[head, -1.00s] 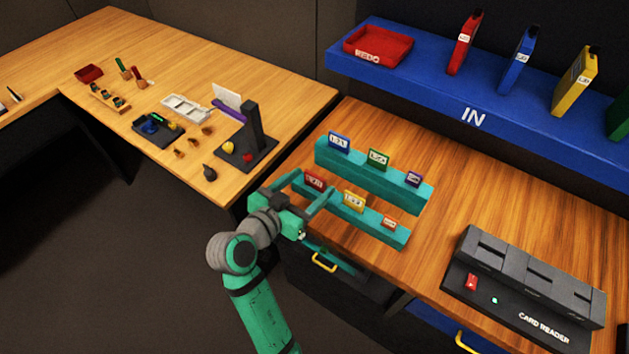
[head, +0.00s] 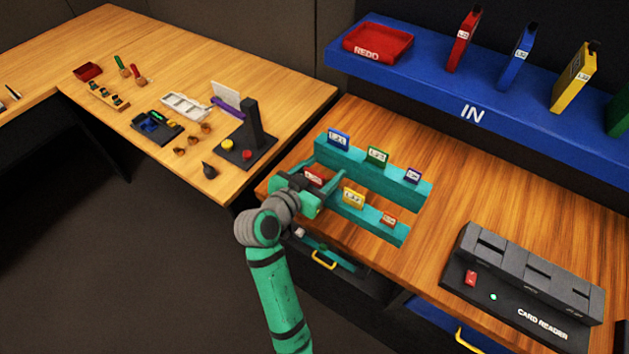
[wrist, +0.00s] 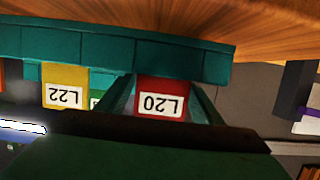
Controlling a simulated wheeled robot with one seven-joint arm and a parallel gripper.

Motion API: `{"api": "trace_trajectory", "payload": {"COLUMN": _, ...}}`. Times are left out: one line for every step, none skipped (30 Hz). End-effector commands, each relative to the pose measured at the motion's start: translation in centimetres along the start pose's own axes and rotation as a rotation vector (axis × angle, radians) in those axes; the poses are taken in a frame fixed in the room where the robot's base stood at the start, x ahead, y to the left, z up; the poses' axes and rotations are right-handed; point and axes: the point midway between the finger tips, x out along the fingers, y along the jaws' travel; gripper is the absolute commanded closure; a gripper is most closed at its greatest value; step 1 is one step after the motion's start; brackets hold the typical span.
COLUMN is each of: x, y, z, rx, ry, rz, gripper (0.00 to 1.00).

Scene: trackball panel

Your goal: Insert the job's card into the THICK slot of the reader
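A teal two-step card rack (head: 375,163) holds several upright cards. The back step has blue (head: 338,139), green (head: 377,156) and purple (head: 413,175) cards. The front step has a red card (head: 314,178), a yellow card (head: 353,198) and a small orange-red card (head: 388,219). In the wrist view the red card (wrist: 160,99) reads L20 and the yellow card (wrist: 65,92) L22, both upside down. My gripper (head: 329,172) is open, its fingers on either side of the red card; contact is not visible. The black card reader (head: 535,280) shows slots on top; no thickness labels are readable.
A blue shelf (head: 440,90) marked IN carries a red tray (head: 378,42) and several coloured binders behind the rack. Bare wooden desk lies between rack and reader. A drawer with a yellow handle (head: 324,261) is below. Another desk with small items stands at the left.

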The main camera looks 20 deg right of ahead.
Motion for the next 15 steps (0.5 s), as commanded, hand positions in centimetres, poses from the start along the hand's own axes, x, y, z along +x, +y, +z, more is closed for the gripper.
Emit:
{"api": "trace_trajectory", "payload": {"x": -0.03, "y": -0.02, "z": 0.01, "rx": 0.000, "ry": 0.000, "rz": 0.000, "gripper": 0.53}}
{"api": "trace_trajectory", "payload": {"x": -0.04, "y": -0.03, "z": 0.01, "rx": 0.000, "ry": 0.000, "rz": -0.001, "gripper": 0.60}}
{"api": "trace_trajectory", "payload": {"x": -0.04, "y": -0.03, "z": 0.01, "rx": 0.000, "ry": 0.000, "rz": -0.001, "gripper": 0.70}}
{"api": "trace_trajectory", "payload": {"x": -0.05, "y": -0.04, "z": 0.01, "rx": 0.000, "ry": 0.000, "rz": -0.001, "gripper": 0.77}}
{"api": "trace_trajectory", "payload": {"x": -0.05, "y": -0.04, "z": 0.01, "rx": 0.000, "ry": 0.000, "rz": -0.001, "gripper": 0.77}}
{"api": "trace_trajectory", "payload": {"x": -0.06, "y": -0.04, "z": 0.00, "rx": 0.000, "ry": 0.000, "rz": -0.001, "gripper": 0.77}}
{"api": "trace_trajectory", "payload": {"x": -0.06, "y": -0.04, "z": 0.00, "rx": 0.000, "ry": 0.000, "rz": -0.001, "gripper": 0.77}}
{"api": "trace_trajectory", "payload": {"x": -0.06, "y": -0.04, "z": 0.00, "rx": 0.000, "ry": 0.000, "rz": -0.001, "gripper": 0.77}}
{"api": "trace_trajectory", "payload": {"x": -0.06, "y": -0.04, "z": 0.00, "rx": 0.000, "ry": 0.000, "rz": -0.001, "gripper": 0.77}}
{"api": "trace_trajectory", "payload": {"x": -0.06, "y": -0.05, "z": 0.00, "rx": 0.000, "ry": 0.000, "rz": -0.001, "gripper": 0.77}}
{"api": "trace_trajectory", "payload": {"x": -0.07, "y": -0.05, "z": 0.00, "rx": 0.000, "ry": 0.000, "rz": -0.001, "gripper": 0.77}}
{"api": "trace_trajectory", "payload": {"x": -0.07, "y": -0.05, "z": -0.02, "rx": 0.000, "ry": 0.000, "rz": -0.001, "gripper": 0.77}}
{"api": "trace_trajectory", "payload": {"x": -0.08, "y": -0.05, "z": -0.05, "rx": 0.000, "ry": 0.000, "rz": -0.001, "gripper": 0.77}}
{"api": "trace_trajectory", "payload": {"x": -0.09, "y": -0.05, "z": -0.10, "rx": 0.000, "ry": 0.001, "rz": -0.001, "gripper": 0.77}}
{"api": "trace_trajectory", "payload": {"x": -0.12, "y": -0.05, "z": -0.22, "rx": 0.001, "ry": 0.001, "rz": -0.001, "gripper": 0.77}}
